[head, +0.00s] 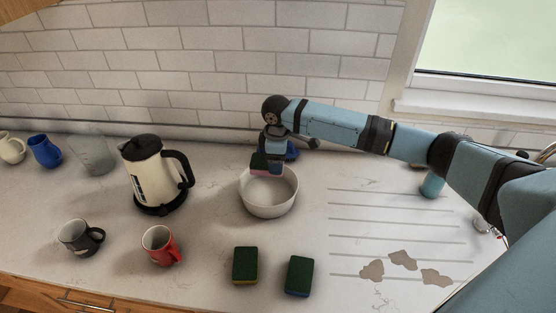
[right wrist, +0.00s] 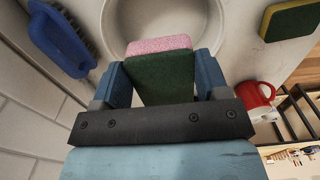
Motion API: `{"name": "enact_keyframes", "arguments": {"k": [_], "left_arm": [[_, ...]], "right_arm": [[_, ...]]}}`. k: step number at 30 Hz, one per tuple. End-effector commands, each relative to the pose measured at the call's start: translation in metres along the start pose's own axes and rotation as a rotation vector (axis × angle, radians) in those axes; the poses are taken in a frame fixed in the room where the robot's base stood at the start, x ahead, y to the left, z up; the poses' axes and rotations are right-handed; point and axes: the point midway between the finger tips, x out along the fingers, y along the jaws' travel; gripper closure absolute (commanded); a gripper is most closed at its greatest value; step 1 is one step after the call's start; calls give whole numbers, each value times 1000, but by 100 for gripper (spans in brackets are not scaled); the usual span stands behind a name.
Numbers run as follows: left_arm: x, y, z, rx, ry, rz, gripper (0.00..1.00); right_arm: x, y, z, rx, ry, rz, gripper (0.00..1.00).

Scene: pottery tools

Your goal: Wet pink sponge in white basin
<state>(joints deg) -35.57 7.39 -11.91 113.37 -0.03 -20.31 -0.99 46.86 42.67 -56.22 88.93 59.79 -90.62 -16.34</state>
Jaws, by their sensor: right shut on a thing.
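The pink sponge (right wrist: 158,46), with a dark green scouring side, is held between the two fingers of my right gripper (right wrist: 165,80). In the head view the sponge (head: 258,162) is at the back left rim of the white basin (head: 270,205), seemingly above it. My right gripper (head: 272,160) reaches over the back of the basin and is shut on the sponge. The basin's inside looks pale; I cannot tell whether it holds water. The basin (right wrist: 112,40) also shows beyond the sponge in the right wrist view. My left gripper is out of view.
Two green-topped sponges (head: 245,265) (head: 299,275) lie in front of the basin. A blue brush (right wrist: 60,40) lies behind it. A kettle (head: 150,175), red mug (head: 160,246) and black mug (head: 80,237) stand left. Grooves and brown patches (head: 403,260) mark the counter right.

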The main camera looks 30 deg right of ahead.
Motion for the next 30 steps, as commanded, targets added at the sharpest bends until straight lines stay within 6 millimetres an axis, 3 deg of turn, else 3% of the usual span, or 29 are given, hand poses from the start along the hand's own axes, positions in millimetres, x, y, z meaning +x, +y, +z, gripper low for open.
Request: {"name": "enact_keyframes", "arguments": {"k": [12,30], "left_arm": [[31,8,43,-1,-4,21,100],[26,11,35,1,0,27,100]], "right_arm": [[50,0,0,1,-1,1,41],[103,0,0,2,1,-1,40]]}}
